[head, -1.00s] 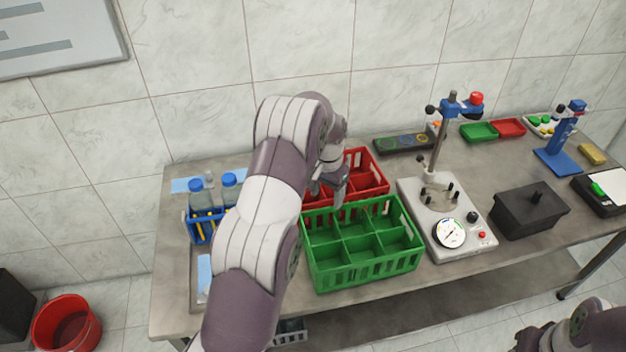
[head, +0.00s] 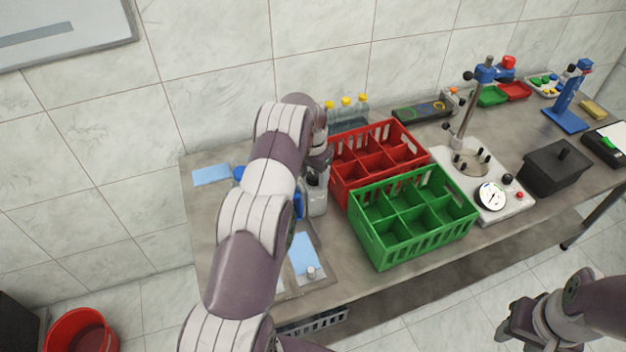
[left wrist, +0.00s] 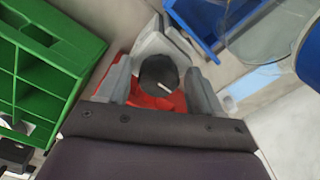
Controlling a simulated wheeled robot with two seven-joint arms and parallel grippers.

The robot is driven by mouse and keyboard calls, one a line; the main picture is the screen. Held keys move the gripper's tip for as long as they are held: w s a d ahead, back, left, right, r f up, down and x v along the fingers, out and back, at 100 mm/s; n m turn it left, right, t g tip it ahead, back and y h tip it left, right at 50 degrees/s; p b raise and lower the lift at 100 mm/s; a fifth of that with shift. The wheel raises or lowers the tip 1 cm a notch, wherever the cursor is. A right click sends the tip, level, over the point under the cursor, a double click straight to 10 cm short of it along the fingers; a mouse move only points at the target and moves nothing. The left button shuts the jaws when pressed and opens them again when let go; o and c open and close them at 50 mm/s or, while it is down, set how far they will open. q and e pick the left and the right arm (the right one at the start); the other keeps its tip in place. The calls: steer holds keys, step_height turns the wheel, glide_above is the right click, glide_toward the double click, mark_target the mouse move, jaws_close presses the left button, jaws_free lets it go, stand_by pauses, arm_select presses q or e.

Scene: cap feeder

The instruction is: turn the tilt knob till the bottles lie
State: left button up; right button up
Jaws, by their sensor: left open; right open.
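The tilt knob (left wrist: 158,74), dark and round with a white mark, sits between the two fingers of my left gripper (left wrist: 160,84) in the left wrist view. The fingers are open, with a gap on each side of the knob. The bottles' tilt cannot be told. My right gripper (head: 512,322) is open and empty, front right.
A green crate (head: 372,242) and a red crate (head: 340,180) stand close to the right of my left gripper. Yellow-capped bottles (head: 346,108) stand behind. A gauge device (head: 515,205) and black box (head: 555,168) are further right. A red bucket (head: 82,330) is on the floor.

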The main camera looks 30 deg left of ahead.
arm_select(q)
steer(key=shift+w+a, duration=0.1)
steer(key=shift+a, duration=0.05)
steer(key=shift+d+r, duration=0.1)
steer(key=shift+d, duration=0.2)
steer(key=c, duration=1)
steer(key=shift+o, duration=0.2)
steer(key=shift+a+m, duration=0.1)
steer(key=shift+m, duration=0.5)
steer(key=shift+w+f+m+b, duration=0.1)
steer(key=shift+f+m+b, duration=0.1)
steer(key=shift+m+b, duration=0.75)
steer(key=m, duration=0.6)
steer(key=shift+r+m, duration=0.25)
steer(key=shift+m, duration=0.1)
steer(key=o, duration=1)
steer(key=shift+c, duration=0.2)
